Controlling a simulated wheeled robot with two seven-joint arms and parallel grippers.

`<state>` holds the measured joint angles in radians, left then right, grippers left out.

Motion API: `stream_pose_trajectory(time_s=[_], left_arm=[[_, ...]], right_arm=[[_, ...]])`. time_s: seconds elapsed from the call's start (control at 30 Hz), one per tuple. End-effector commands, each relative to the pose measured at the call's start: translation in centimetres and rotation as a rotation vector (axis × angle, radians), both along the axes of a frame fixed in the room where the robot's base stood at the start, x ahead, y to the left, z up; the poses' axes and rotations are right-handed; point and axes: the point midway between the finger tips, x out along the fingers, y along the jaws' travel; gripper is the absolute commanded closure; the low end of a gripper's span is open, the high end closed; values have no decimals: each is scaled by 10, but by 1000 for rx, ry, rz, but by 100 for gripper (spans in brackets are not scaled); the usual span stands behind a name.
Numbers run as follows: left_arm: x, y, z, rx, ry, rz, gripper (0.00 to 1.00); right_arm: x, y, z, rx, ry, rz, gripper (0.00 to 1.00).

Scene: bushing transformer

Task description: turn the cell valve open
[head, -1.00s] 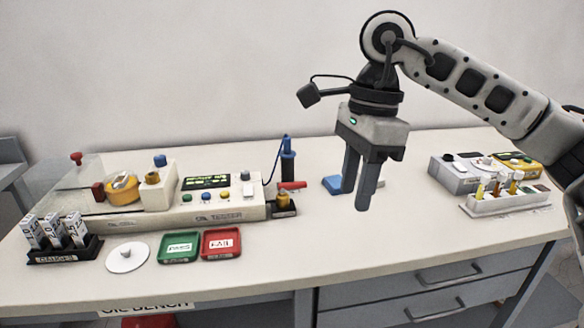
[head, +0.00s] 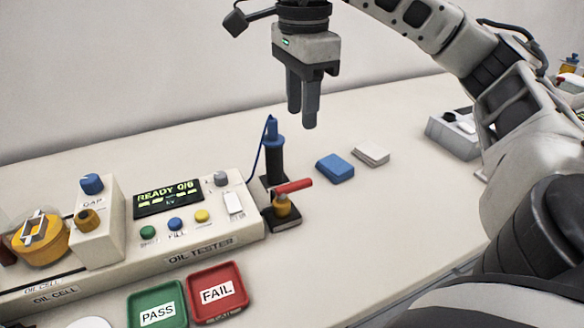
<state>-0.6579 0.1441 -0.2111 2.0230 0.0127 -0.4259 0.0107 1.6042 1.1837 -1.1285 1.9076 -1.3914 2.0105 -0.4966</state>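The cell valve has a red lever handle (head: 293,187) on a brass body (head: 283,206). It stands on a dark base at the right end of the white oil tester (head: 200,249). The handle lies roughly level, pointing right. My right gripper (head: 303,118) hangs in the air above and behind the valve, fingers pointing down. Its fingers appear apart with nothing between them, and it does not touch the valve. My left gripper is not in view.
A blue tool (head: 274,150) stands upright in a dark holder just behind the valve. A blue block (head: 335,167) and a white pad (head: 371,153) lie to the right. Green (head: 157,290) and red (head: 217,291) trays sit in front.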

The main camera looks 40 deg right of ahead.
Motion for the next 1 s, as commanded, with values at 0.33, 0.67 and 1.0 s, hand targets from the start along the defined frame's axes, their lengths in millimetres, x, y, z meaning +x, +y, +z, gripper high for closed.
stream_pose_trajectory(time_s=[0.33, 0.67, 1.0], left_arm=[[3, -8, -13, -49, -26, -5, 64], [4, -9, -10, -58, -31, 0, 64], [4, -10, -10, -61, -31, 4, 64]], right_arm=[[-1, -1, -81, 0, 6, -2, 64], [0, 0, -127, 0, 2, -1, 64], [0, 0, -135, 1, 2, -1, 64]])
